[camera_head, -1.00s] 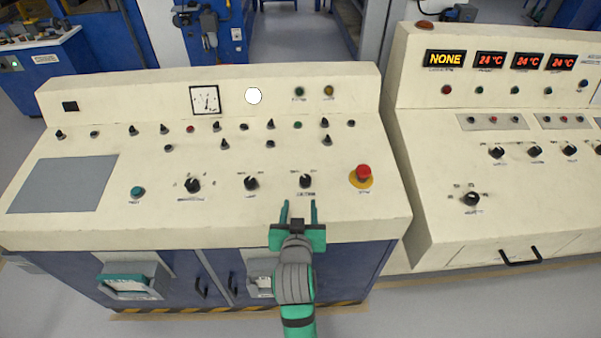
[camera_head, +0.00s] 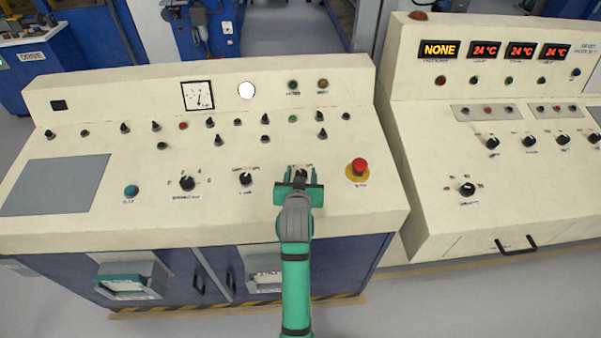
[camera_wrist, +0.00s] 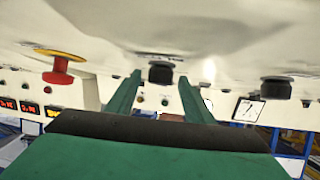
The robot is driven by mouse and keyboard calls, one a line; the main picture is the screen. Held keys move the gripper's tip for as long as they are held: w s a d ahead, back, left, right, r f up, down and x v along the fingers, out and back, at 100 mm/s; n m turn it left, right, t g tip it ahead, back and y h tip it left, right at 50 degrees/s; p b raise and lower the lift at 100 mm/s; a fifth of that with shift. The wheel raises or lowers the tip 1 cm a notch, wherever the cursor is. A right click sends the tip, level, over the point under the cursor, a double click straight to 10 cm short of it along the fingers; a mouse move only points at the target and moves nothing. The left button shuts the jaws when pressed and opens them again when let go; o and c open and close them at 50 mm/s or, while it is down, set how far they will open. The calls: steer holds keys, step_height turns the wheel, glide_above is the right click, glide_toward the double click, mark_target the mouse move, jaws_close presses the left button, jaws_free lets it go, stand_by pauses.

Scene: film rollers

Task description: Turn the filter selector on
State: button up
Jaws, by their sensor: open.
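The right-hand black selector knob (camera_head: 302,175) on the near console shows just past my gripper, partly hidden by it; its label is hidden, so I cannot tell whether it is the filter selector. My gripper (camera_head: 299,173) is open, with its two green fingers pointing at that knob. In the wrist view the black knob (camera_wrist: 161,73) stands between the fingers of my gripper (camera_wrist: 162,85), with space on both sides. I cannot tell from these views whether the fingers reach fully around it.
A red emergency button (camera_head: 359,166) on a yellow base stands close to the right of my gripper. A middle black knob (camera_head: 246,179) and a left black knob (camera_head: 187,183) lie to the left. Small switches (camera_head: 210,124) line the panel behind. A second console (camera_head: 440,180) stands at the right.

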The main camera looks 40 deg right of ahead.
steer(key=shift+w+d+f, duration=0.1)
steer(key=shift+w+d, duration=0.1)
steer(key=shift+d, duration=0.05)
steer(key=c, duration=1.1)
steer(key=shift+o, duration=0.2)
